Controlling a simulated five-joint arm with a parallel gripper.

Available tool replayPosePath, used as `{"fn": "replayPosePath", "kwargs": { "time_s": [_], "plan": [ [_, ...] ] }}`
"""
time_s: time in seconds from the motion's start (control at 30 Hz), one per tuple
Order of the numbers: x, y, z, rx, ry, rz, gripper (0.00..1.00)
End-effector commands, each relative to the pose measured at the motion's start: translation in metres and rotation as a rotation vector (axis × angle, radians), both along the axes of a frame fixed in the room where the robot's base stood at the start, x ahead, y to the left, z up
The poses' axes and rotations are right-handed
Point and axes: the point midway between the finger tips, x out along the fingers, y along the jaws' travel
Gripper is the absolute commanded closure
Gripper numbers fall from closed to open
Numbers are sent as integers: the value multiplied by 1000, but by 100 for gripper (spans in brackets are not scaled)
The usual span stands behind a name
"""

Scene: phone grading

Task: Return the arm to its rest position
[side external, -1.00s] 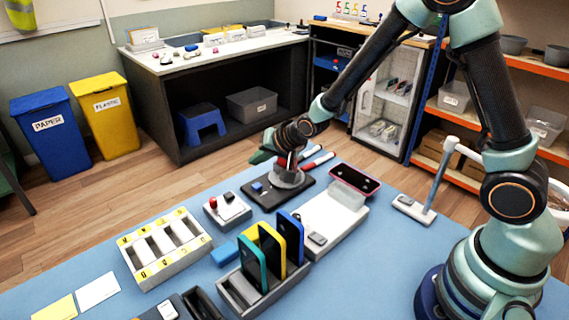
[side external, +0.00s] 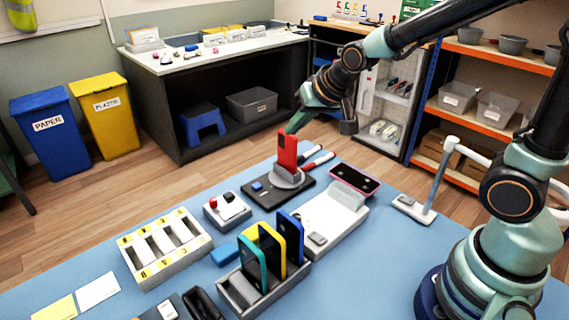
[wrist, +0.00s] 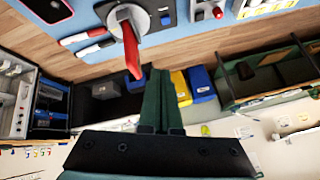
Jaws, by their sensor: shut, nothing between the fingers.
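My gripper (side external: 293,126) is raised above and just behind the red phone (side external: 287,153), with its fingers together and empty. In the wrist view its green fingers (wrist: 160,75) lie side by side, apart from the red phone (wrist: 132,52). The red phone stands upright on a round grey stand (side external: 287,180) on a black base plate. My arm is bent, reaching from the right.
A pink-rimmed phone (side external: 354,180) lies to the right on a pale block. A grey rack (side external: 238,294) holds teal, yellow and blue phones. A compartment tray (side external: 165,250) is at left. A grey post stand (side external: 428,200) stands near my base.

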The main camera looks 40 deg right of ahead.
Motion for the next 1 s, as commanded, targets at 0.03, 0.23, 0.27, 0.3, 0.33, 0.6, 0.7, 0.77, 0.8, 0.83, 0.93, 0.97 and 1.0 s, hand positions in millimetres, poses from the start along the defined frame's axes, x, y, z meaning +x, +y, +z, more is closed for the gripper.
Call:
{"fn": "replayPosePath", "kwargs": {
  "time_s": [0.03,0.23,0.27,0.3,0.33,0.6,0.7,0.77,0.8,0.83,0.93,0.97,1.0],
  "plan": [
    [-13,-4,12,-24,4,23,100],
    [-71,-17,38,-126,65,140,100],
    [-79,-18,40,-139,76,157,100],
    [-90,-20,43,-156,87,179,100],
    [-97,-21,45,-167,96,193,100],
    [-137,-26,50,-222,144,277,100],
    [-140,-27,49,-226,149,283,100],
    [-140,-27,49,-226,150,284,100],
    [-140,-27,49,-226,150,283,100],
    [-140,-27,49,-226,150,283,100],
    [-139,-27,49,-226,149,283,100],
    [-139,-27,49,-225,149,282,100],
    [-139,-27,49,-225,149,282,100]
  ]
}}
